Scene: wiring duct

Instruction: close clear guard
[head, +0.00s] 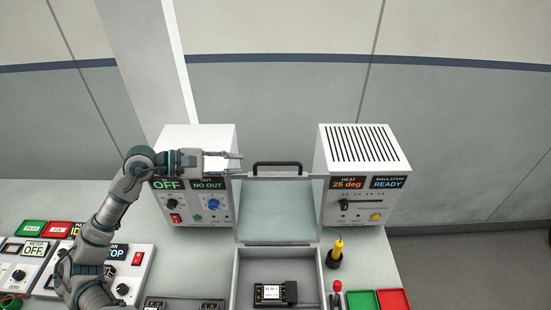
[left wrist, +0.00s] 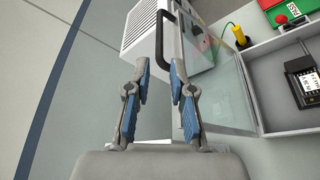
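The clear guard (head: 278,208) stands raised at the back of an open grey box (head: 236,280), with a black handle (head: 277,165) along its top edge. In the left wrist view the guard (left wrist: 222,88) is seen at a slant, with its handle (left wrist: 165,12) just beyond the fingers. My left gripper (head: 241,163) is open and empty, pointing right, just left of the handle and apart from it. Its two fingers (left wrist: 159,66) are spread in the left wrist view. My right gripper is not in view.
Inside the box sits a small black device (head: 269,293). White instrument units stand behind on the left (head: 200,205) and right (head: 362,165). A yellow-handled tool (head: 338,248) stands right of the box, near green and red trays (head: 394,299). Control panels (head: 130,262) lie at left.

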